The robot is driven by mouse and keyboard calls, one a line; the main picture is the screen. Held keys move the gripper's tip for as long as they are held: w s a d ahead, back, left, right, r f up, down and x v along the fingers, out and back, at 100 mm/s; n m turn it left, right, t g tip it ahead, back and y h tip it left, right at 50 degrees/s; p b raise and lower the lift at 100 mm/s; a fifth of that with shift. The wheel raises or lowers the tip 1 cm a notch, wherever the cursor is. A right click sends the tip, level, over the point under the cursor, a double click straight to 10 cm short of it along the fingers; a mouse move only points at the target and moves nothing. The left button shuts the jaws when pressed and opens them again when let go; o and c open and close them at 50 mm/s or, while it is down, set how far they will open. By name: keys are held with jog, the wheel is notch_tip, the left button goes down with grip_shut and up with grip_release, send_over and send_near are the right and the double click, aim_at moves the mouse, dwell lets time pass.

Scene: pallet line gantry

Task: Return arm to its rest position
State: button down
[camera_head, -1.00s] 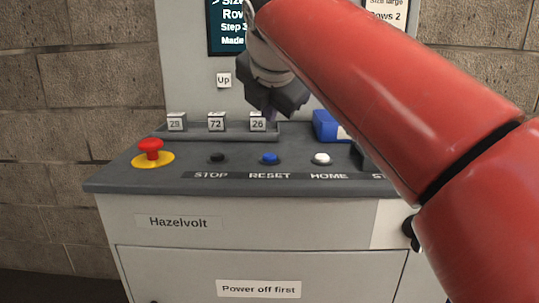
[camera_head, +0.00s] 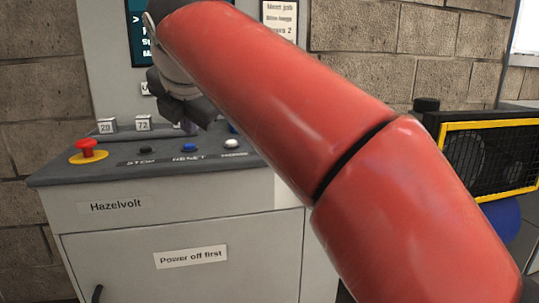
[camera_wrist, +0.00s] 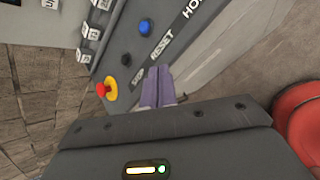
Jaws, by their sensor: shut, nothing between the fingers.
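My gripper (camera_head: 183,127) is in front of the grey control console (camera_head: 60,175), above its sloping button panel. Its fingers are mostly hidden by my red arm and the gripper body in the head view. In the wrist view my gripper (camera_wrist: 158,70) shows its two purple-grey fingers together with nothing between them. They overlap the panel's front edge in that picture, beside the STOP and RESET labels. I cannot tell the exact gap to the panel.
A red emergency knob (camera_head: 88,148) on a yellow base, a black STOP button (camera_head: 143,151), a blue button (camera_head: 189,147) and a white button (camera_head: 232,143) sit on the panel. A yellow-framed mesh guard (camera_head: 490,157) stands right. A brick wall (camera_head: 400,55) is behind.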

jog(key=s+d+f+m+g+h, duration=0.1)
jog(key=s+d+f+m, duration=0.2)
jog(key=d+f+m, duration=0.5)
jog(key=s+d+f+m+h, duration=0.1)
jog(key=s+d+f+m, duration=0.25)
jog(key=d+m, duration=0.45)
jog(key=s+d+f+m, duration=0.4)
jog(key=f+m, duration=0.1)
jog(key=f, duration=0.1)
jog(key=s+d+f+m+g, duration=0.1)
jog(key=s+d+f+m, duration=0.3)
jog(key=f, duration=0.3)
jog(key=s+d+f+m+g+h, duration=0.1)
jog(key=s+d+f+m, duration=0.4)
jog(key=f, duration=0.2)
jog(key=shift+m, duration=0.4)
jog(key=shift+d, duration=0.1)
